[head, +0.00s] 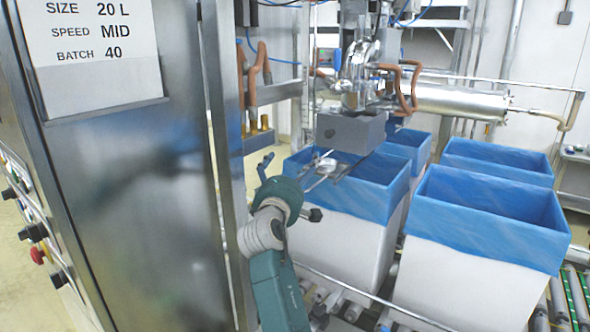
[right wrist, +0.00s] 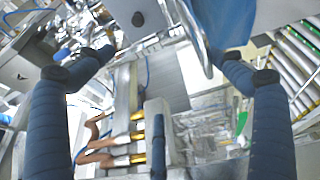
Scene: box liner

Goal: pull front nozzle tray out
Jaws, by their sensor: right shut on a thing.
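The front nozzle tray (head: 350,132) is a grey box under the filling nozzle, above the blue-lined front box; thin rods reach from it towards my right gripper. My right gripper (head: 291,187) is at the near side of these rods, low in front of the tray. In the right wrist view, its two dark blue fingers (right wrist: 162,58) stand wide apart, with metal parts between the tips. It is shut on the tray's near part, though the exact contact is hard to make out. My left gripper is out of view.
White boxes with blue liners (head: 490,215) stand below and to the right. A steel cabinet (head: 140,180) with a sign fills the left. Orange hoses (head: 258,75) and a steel cylinder (head: 455,102) are behind. A roller conveyor (head: 572,297) lies at the lower right.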

